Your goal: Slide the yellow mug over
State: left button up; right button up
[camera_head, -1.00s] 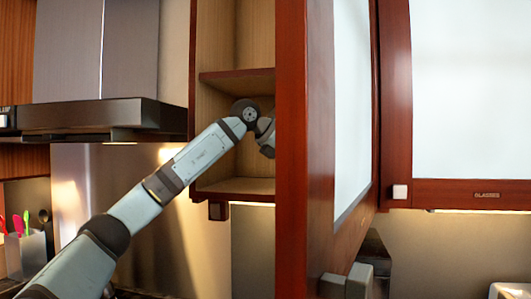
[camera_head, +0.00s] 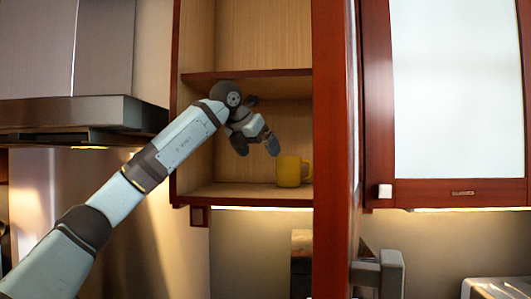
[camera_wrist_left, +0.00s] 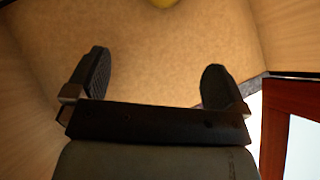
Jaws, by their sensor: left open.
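The yellow mug (camera_head: 289,171) stands upright on the lower shelf (camera_head: 235,191) of the open wall cabinet, close to the door edge in the head view. My left gripper (camera_head: 258,147) is inside the cabinet, above the shelf and just left of the mug in the head view. Its fingers are spread and empty in the left wrist view (camera_wrist_left: 155,85), with bare shelf between them. My right gripper is not in view.
The open cabinet door (camera_head: 333,150) stands right of the opening. An upper shelf (camera_head: 285,73) is above my gripper. A range hood (camera_head: 80,115) is at left, and a closed glass-fronted cabinet (camera_head: 455,90) at right. The shelf left of the mug is clear.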

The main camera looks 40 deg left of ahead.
pick_arm(q)
jog(key=p, duration=0.7)
send_near(289, 160)
jog(key=w+f, duration=0.1)
jog(key=w, duration=0.1)
jog(key=w+a+f, duration=0.1)
jog(key=w, duration=0.1)
jog(key=w+a+f, duration=0.1)
jog(key=w, duration=0.2)
jog(key=shift+a, duration=0.2)
jog(key=x, duration=0.2)
jog(key=b+x, duration=0.1)
jog(key=x, duration=0.1)
jog(key=shift+s+f, duration=0.15)
jog(key=shift+f, duration=0.15)
jog(key=shift+w+f, duration=0.35)
jog(key=shift+c, duration=0.5)
